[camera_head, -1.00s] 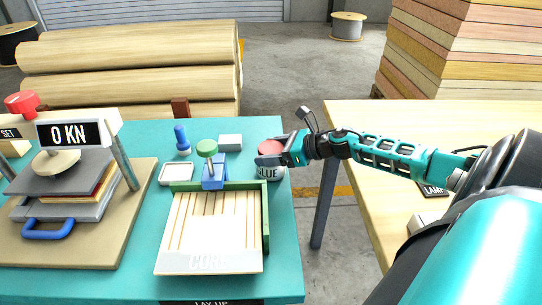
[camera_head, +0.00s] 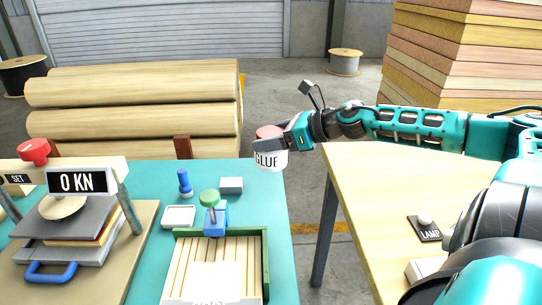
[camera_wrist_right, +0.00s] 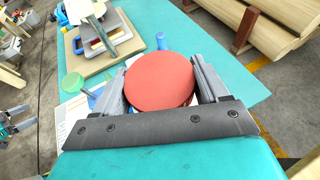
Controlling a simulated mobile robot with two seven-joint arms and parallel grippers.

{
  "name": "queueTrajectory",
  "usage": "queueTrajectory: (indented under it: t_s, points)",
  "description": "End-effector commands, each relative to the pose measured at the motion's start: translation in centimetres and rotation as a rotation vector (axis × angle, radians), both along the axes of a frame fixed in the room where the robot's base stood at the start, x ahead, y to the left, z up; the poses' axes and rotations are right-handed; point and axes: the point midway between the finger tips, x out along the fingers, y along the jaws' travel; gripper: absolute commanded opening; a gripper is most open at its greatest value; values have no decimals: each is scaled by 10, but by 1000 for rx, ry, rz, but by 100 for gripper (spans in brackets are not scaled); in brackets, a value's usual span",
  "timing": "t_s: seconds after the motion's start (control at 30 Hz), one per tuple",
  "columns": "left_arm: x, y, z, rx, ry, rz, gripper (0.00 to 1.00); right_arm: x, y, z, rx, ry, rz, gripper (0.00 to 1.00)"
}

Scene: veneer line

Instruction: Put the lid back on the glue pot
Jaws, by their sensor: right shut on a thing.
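The white glue pot (camera_head: 270,161), labelled GLUE, is at the right of the teal table with the red lid (camera_head: 268,131) on top. My right gripper (camera_head: 272,145) is shut on the lid, its fingers around the rim near the pot's top. The pot appears raised above the table with the lid.
On the teal table (camera_head: 145,277) stand a press (camera_head: 78,182), a blue-topped bottle (camera_head: 185,183), a white tray (camera_head: 179,216), a grey block (camera_head: 231,185) and a green-edged frame (camera_head: 265,260). A wooden table (camera_head: 375,215) is to the right, across a gap.

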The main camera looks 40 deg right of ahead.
Motion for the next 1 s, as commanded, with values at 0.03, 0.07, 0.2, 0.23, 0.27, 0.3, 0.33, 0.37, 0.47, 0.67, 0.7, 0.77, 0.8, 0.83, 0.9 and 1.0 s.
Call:
queueTrajectory:
  t_s: [0.03,0.07,0.2,0.23,0.27,0.3,0.33,0.37,0.47,0.67,0.7,0.77,0.8,0.83,0.9,1.0]
  points:
    - [0,0,-1,0,-1,0,100,-1,0,0,0,5,0,29]
    - [0,0,-1,0,0,0,100,-1,0,3,1,5,0,29]
    - [0,0,-1,0,2,0,100,-1,0,12,0,3,1,29]
    - [-1,0,-1,0,2,0,100,-1,0,13,0,3,1,29]
    - [-1,0,-1,0,2,0,100,-1,0,14,1,4,1,29]
    - [-1,0,-1,1,3,0,100,-1,0,16,0,3,1,29]
    - [-1,0,-1,1,3,0,100,0,0,17,1,3,1,29]
    - [-1,0,-1,1,3,0,100,0,0,17,1,3,1,29]
    - [-1,0,-1,1,5,0,100,0,1,18,1,3,1,29]
    - [-3,0,-3,1,9,0,100,0,0,18,1,2,1,29]
    - [-3,0,-3,1,9,0,100,0,0,18,1,1,1,29]
    - [-3,0,-3,1,10,0,100,0,0,18,1,1,1,72]
    - [-4,0,-3,1,10,0,100,0,0,18,1,1,1,68]
    - [-4,0,-3,1,10,0,100,0,0,18,1,1,1,66]
    - [-4,0,-3,1,11,0,100,0,0,18,1,1,1,59]
    - [-4,0,-3,1,11,0,100,0,0,18,1,1,1,49]
